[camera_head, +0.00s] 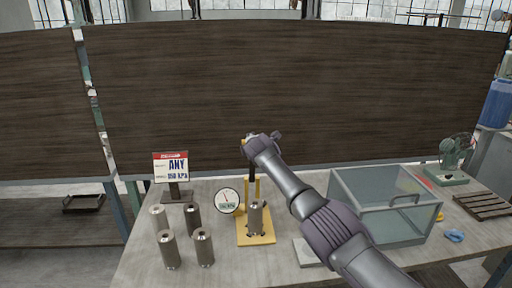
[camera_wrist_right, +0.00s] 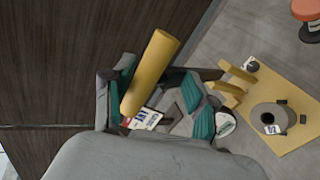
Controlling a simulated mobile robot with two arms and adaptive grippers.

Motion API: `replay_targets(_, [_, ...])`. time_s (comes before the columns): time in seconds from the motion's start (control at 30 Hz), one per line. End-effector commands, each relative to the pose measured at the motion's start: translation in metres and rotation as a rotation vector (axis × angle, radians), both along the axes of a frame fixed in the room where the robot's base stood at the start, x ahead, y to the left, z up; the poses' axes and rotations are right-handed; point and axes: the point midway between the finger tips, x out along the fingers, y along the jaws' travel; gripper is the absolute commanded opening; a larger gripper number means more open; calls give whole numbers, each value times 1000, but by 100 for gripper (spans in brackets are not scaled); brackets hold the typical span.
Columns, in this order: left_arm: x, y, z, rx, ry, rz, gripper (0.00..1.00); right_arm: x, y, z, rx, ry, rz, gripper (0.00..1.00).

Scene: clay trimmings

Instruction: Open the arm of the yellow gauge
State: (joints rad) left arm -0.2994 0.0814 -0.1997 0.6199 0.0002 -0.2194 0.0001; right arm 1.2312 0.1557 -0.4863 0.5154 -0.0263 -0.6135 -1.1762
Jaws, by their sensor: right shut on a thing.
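The yellow gauge has a flat yellow base (camera_head: 268,239), yellow uprights and a round white dial (camera_head: 228,202). A metal cylinder (camera_head: 255,218) stands upright on the base. My right gripper (camera_head: 251,146) is above the gauge, shut on its yellow arm. In the right wrist view the yellow arm (camera_wrist_right: 152,68) is a thick bar between the teal finger pads of my right gripper (camera_wrist_right: 158,98). The base (camera_wrist_right: 285,100) and cylinder (camera_wrist_right: 268,118) also show there, to the right. The arm's joint is partly hidden by my gripper. My left gripper is not in view.
Several metal cylinders (camera_head: 169,250) stand left of the gauge, before a sign (camera_head: 171,167) reading ANY 150 KPA. A clear-walled box (camera_head: 390,227) stands to the right, beside a blue item (camera_head: 454,236), a green fan (camera_head: 453,158) and a slatted rack (camera_head: 485,205). A dark panel rises behind.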

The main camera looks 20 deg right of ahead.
Motion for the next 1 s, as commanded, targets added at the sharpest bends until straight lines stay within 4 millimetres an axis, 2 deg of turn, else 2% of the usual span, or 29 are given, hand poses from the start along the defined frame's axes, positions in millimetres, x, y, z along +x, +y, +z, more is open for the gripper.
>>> replay_targets(0.37, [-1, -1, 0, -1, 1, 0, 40, -32, 7, 16, -2, -7, 4, 37])
replay_targets(0.8, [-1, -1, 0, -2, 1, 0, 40, -86, 19, 42, -2, -9, 3, 37])
replay_targets(1.0, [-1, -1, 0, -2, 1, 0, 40, -98, 22, 48, -1, -9, 2, 37])
